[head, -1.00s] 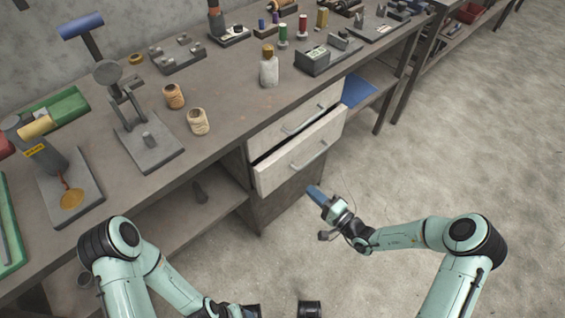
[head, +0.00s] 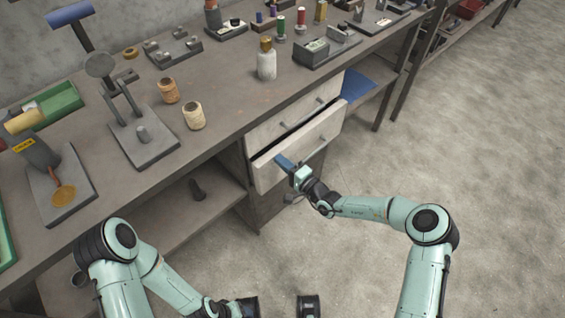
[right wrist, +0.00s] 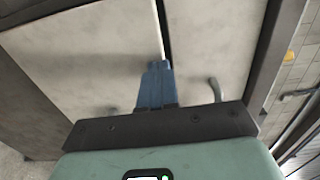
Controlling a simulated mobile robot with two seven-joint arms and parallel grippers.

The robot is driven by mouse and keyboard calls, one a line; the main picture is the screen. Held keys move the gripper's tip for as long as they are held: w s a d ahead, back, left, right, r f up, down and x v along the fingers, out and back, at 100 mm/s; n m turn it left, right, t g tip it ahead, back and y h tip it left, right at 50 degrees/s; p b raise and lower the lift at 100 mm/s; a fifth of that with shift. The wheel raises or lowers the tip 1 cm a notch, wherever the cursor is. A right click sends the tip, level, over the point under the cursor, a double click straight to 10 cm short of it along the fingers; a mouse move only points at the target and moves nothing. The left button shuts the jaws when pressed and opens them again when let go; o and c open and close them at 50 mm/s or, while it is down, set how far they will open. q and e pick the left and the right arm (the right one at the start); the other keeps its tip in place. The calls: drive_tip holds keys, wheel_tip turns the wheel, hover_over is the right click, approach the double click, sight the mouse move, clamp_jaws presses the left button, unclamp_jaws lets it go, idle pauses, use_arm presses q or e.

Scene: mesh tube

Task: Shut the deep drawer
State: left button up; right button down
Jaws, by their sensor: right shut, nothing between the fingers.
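The deep drawer (head: 266,177) is the lower of two pale drawers under the workbench. It stands a little open, with a dark gap along its top edge. Its front also shows in the right wrist view (right wrist: 85,50). My right gripper (head: 281,161) is shut and empty, its blue fingers in front of the left part of this drawer front. In the right wrist view the fingertips (right wrist: 156,68) overlap the drawer front close to its edge; whether they touch is unclear.
The upper drawer (head: 290,113) sits above the deep drawer and looks closed. The workbench (head: 228,106) carries a bottle (head: 267,62), two spools and several tools. An open shelf (head: 190,212) lies left of the drawers. The floor at the right is clear.

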sight(273, 152)
drive_tip(key=shift+w+a, duration=0.1)
drive_tip(key=x, duration=0.4)
drive_tip(key=shift+w+a, duration=0.15)
drive_tip(key=shift+w, duration=0.05)
use_arm(q)
drive_tip(key=shift+s+d+r, duration=0.1)
drive_tip(key=shift+s, duration=0.05)
use_arm(e)
drive_tip(key=shift+r, duration=0.25)
